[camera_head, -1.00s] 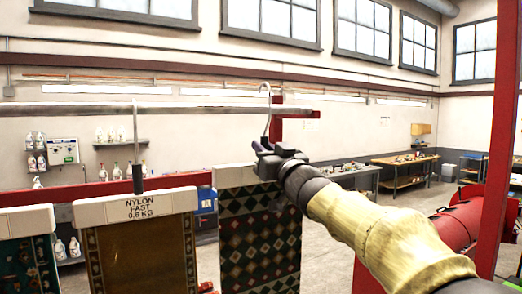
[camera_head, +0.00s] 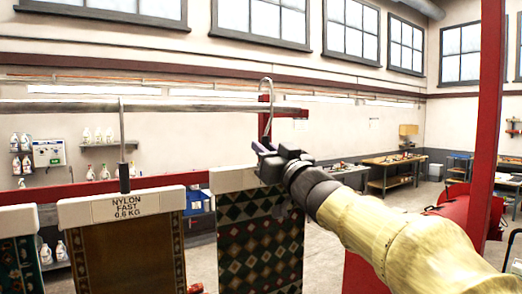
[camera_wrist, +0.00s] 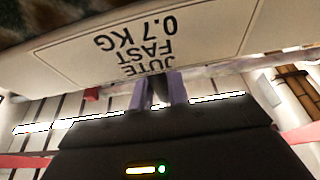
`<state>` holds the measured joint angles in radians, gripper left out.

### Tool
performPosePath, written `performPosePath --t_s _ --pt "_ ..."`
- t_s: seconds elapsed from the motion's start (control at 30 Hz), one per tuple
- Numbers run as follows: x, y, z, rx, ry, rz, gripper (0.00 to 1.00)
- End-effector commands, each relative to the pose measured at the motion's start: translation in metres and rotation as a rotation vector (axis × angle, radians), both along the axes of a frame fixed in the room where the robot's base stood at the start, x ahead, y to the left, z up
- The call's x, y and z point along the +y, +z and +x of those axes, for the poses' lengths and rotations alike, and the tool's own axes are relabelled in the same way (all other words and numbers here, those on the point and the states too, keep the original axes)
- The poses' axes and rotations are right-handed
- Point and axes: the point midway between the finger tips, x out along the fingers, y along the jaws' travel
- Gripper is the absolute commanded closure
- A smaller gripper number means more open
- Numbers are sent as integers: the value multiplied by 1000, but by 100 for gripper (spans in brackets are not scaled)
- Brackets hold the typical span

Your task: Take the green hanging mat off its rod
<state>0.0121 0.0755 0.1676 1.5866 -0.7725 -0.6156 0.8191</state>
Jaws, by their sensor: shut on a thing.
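The green hanging mat (camera_head: 258,240) has a dark green, red and cream diamond pattern. It hangs from a white clamp bar (camera_head: 230,179) with a thin metal hook (camera_head: 268,88). My gripper (camera_head: 264,150) is shut on the hanger's stem just above the bar. In the wrist view, the purple fingers (camera_wrist: 157,92) close around the dark stem, beside the bar's label (camera_wrist: 140,48), which reads JUTE FAST 0.7 KG upside down. The hook's curve shows above the level of the rod (camera_head: 190,106); I cannot tell whether it is clear of the rod.
A brown mat (camera_head: 130,255) labelled NYLON FAST 0.6 KG hangs to the left, and another dark green patterned mat (camera_head: 18,265) hangs at the far left. A red post (camera_head: 488,100) stands to the right. Workbenches (camera_head: 390,162) stand farther back.

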Motion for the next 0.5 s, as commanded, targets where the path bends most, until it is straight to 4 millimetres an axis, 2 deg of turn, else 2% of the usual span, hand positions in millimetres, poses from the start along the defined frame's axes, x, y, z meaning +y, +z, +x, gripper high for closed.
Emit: performPosePath --t_s 0.5 --pt "-16 2 -24 -4 0 0 100"
